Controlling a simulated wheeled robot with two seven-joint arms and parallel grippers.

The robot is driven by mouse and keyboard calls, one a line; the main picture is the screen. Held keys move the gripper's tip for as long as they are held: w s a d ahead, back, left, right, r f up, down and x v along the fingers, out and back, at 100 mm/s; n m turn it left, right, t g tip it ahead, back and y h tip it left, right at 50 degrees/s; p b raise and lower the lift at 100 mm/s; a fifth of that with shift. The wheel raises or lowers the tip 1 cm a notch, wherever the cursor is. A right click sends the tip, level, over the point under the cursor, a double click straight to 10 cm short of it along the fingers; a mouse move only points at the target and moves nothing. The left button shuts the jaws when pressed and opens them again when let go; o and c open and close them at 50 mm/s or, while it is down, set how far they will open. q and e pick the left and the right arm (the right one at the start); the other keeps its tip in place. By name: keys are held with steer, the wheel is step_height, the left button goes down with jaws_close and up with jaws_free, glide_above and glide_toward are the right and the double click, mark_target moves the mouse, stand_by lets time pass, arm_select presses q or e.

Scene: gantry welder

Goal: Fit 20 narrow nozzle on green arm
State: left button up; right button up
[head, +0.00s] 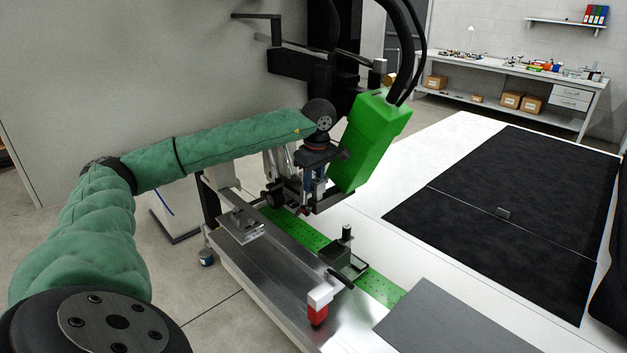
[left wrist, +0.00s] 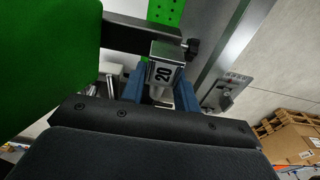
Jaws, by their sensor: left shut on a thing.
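The green arm (head: 368,140) is a bright green block hanging tilted at the middle of the head view, with black hoses on top. It fills the upper left of the left wrist view (left wrist: 45,50). A dark bracket (left wrist: 140,36) with a small screw knob (left wrist: 192,47) extends from beside it. My left gripper (head: 313,195) points down beside the green arm's lower end. Its blue fingers (left wrist: 160,90) are shut on a silver nozzle (left wrist: 165,68) marked 20. The nozzle overlaps the bracket's end in view; I cannot tell whether it is seated. My right gripper is not seen.
A metal bench (head: 265,265) with a green perforated strip (head: 378,287) lies below. A dark fixture with a post (head: 346,260) and a red-and-white block (head: 318,308) stand on it. A white table with a black mat (head: 510,215) is at right.

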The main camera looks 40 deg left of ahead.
arm_select(q)
steer(key=shift+f+b, duration=0.75)
steer(key=shift+f, duration=0.3)
steer(key=o, duration=1.2)
steer(key=r, duration=0.2)
steer(key=r+b, duration=0.1)
steer(key=r, duration=0.1)
steer(key=r+b, duration=0.1)
steer(key=r, duration=0.1)
steer(key=shift+d+r, duration=0.1)
steer(key=shift+d, duration=0.2)
steer(key=shift+r, duration=0.8)
